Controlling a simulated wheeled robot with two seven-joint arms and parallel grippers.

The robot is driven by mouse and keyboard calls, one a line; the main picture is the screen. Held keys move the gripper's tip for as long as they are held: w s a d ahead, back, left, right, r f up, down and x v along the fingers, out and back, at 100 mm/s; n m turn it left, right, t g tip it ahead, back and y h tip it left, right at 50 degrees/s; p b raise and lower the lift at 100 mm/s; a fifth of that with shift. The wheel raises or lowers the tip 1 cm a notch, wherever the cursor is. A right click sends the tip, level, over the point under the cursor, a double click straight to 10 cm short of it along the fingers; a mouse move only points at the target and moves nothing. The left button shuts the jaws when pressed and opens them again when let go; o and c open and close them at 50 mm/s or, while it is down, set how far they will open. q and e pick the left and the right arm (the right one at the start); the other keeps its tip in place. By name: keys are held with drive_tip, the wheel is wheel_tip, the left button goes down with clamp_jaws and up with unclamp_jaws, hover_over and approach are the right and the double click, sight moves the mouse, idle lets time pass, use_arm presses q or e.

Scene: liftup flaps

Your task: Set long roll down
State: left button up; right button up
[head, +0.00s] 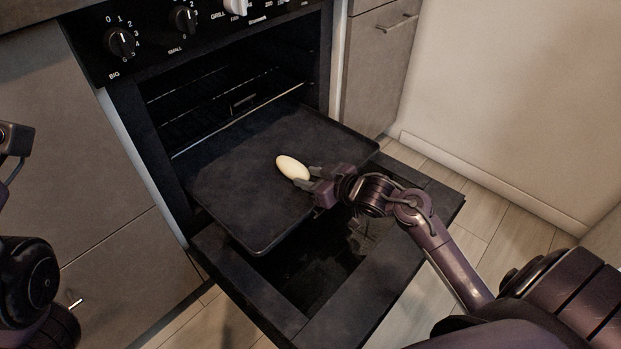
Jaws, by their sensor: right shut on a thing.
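The long roll (292,167) is pale, smooth and oval. It is over the middle of the dark baking tray (232,188); I cannot tell whether it touches the tray. My right gripper (308,178) comes in from the right and is shut on the roll's near right end, which the fingers partly hide. The tray sticks out of the open oven above the lowered door. My left arm shows at the left edge, but its gripper's fingers are not in view.
The oven door (400,215) is folded down below the tray. Wire racks (235,105) are inside the oven. Control knobs (122,43) line the panel above. Cabinets (60,150) stand on both sides. The tray around the roll is bare.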

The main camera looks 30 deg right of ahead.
drive_tip(key=shift+f, duration=0.1)
drive_tip(key=o, duration=1)
